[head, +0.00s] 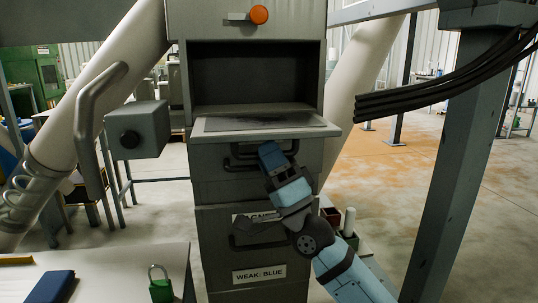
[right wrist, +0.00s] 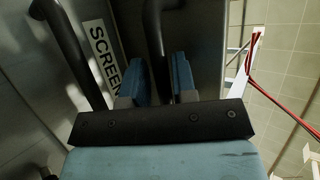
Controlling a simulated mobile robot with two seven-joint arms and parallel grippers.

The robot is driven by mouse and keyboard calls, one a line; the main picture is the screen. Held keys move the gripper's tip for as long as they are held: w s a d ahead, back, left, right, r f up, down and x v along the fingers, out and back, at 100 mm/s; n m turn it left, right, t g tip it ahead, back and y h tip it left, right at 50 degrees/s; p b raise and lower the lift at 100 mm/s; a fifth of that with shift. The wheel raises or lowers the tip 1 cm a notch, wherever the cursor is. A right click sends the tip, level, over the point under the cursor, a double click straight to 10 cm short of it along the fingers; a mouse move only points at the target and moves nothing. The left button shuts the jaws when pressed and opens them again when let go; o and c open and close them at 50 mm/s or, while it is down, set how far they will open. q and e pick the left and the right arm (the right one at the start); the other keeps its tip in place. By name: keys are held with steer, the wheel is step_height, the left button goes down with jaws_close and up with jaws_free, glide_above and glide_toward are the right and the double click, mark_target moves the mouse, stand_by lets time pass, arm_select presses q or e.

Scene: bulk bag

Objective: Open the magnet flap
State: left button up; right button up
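A grey cabinet stands at centre in the head view. Above is another front with a dark handle (head: 232,157). My right gripper (head: 270,152) is at this upper handle. In the right wrist view, its blue fingers (right wrist: 160,80) stand either side of a dark bar (right wrist: 154,30), beside a SCREEN label (right wrist: 103,55). Whether they press on the bar is unclear. My left gripper is not in view.
An open dark recess (head: 252,75) and an orange knob (head: 259,14) are above. A WEAK: BLUE label (head: 259,274) is low on the cabinet. A table at lower left bears a green padlock (head: 160,286). A steel post (head: 446,165) and black cables (head: 440,92) are at right.

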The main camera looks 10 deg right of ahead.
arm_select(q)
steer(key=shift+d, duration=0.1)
arm_select(e)
steer(key=shift+o, duration=0.8)
steer(key=shift+s+d+f, duration=0.1)
steer(key=shift+f, duration=0.15)
arm_select(q)
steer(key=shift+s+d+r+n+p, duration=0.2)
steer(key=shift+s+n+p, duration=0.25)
steer(key=shift+p, duration=0.5)
arm_select(e)
steer(key=v, duration=1.3)
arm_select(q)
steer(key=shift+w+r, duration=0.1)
arm_select(e)
steer(key=shift+f, duration=0.1)
